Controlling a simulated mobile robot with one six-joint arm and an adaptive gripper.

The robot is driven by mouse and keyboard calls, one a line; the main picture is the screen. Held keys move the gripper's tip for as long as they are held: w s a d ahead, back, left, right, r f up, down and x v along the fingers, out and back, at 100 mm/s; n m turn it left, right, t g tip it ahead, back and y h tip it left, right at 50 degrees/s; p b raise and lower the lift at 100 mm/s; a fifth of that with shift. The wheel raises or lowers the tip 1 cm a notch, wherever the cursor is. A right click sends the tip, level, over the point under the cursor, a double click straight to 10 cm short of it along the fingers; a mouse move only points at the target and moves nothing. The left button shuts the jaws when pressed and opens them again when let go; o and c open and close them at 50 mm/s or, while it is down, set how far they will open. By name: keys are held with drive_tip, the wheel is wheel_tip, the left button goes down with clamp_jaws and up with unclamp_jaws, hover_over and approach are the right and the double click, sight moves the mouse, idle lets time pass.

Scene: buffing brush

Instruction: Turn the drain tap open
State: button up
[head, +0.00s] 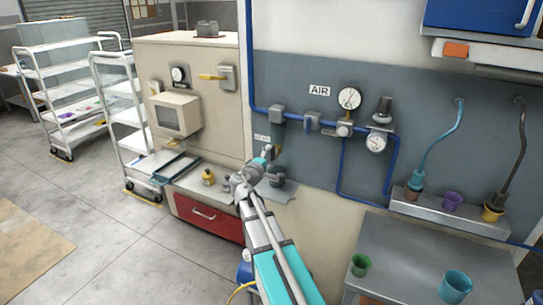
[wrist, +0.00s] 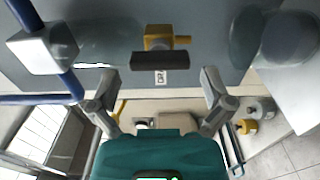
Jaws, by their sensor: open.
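The drain tap (wrist: 165,39) shows in the wrist view as a brass body with a dark bar handle (wrist: 160,61) lying across the picture. It is mounted on the grey wall panel, with a small label (wrist: 161,77) beside it. My gripper (wrist: 158,75) is open and empty, its fingers spread to the left and right of the handle in the picture. I cannot tell how far the fingertips are from the handle, and no contact shows. In the head view my gripper (head: 268,152) is close to the wall panel, and my arm's end partly hides the tap area.
Blue air pipes (head: 340,180) with gauges (head: 349,98) run along the panel right of my gripper. A grey pipe fitting (wrist: 45,49) is left in the wrist view. A bench with a red drawer (head: 208,217) lies below. Right are a steel table (head: 420,250) and cups.

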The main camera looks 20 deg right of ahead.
drive_tip(key=v, duration=0.9)
drive_tip(key=shift+s+a, duration=0.2)
drive_tip(key=shift+s, duration=0.05)
drive_tip(key=s+a+f+m+g+y, duration=0.1)
drive_tip(key=s+f+m+g+y, duration=0.5)
drive_tip(key=s+f, duration=0.45)
drive_tip(key=s+a+f+m+g+y, duration=0.1)
drive_tip(key=s+a+f+g+y, duration=0.4)
drive_tip(key=s+a+f+y, duration=0.3)
drive_tip(key=a, duration=0.4)
drive_tip(key=shift+a+m, duration=0.3)
drive_tip(key=shift+m, duration=0.1)
